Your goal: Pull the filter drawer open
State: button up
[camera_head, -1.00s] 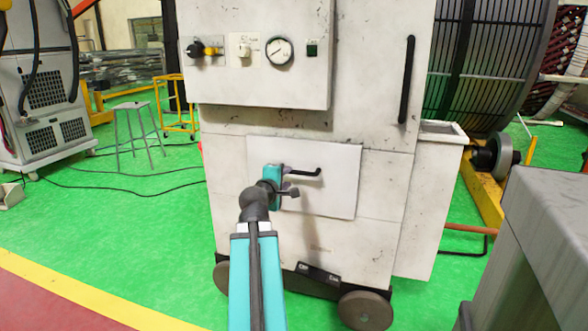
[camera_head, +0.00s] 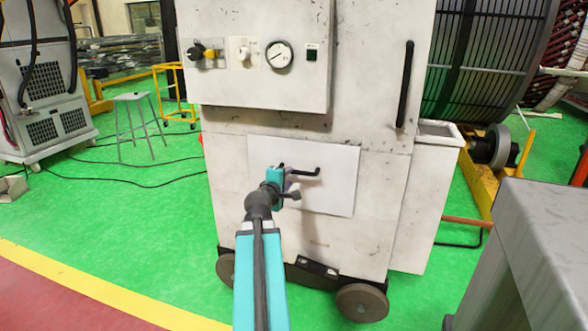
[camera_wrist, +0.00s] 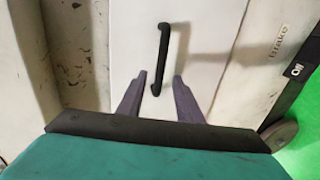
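The filter drawer (camera_head: 330,192) is a white rectangular front low on the off-white cabinet, and it looks flush and shut. Its black bar handle (camera_head: 305,172) runs sideways; in the wrist view the handle (camera_wrist: 161,55) stands upright in the picture. My gripper (camera_wrist: 159,84) is open, with two grey-purple fingers apart. The near end of the handle lies between the fingertips in the wrist view, and most of the handle extends beyond them. I cannot tell whether the fingers touch it. In the head view my wrist hides the handle's left end.
Above the drawer is a panel with a yellow-black switch (camera_head: 203,51) and a gauge (camera_head: 279,55). A tall black handle (camera_head: 405,84) is at the upper right. A grey box (camera_head: 540,250) stands at the right front.

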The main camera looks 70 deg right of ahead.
aim_at(294, 172)
jog(key=shift+d+r+p, duration=0.1)
jog(key=shift+p, duration=0.4)
jog(key=shift+b+x, duration=0.5)
jog(key=shift+x, duration=3.7)
grip_shut()
jog(key=shift+a, duration=0.25)
jog(key=shift+w, duration=0.1)
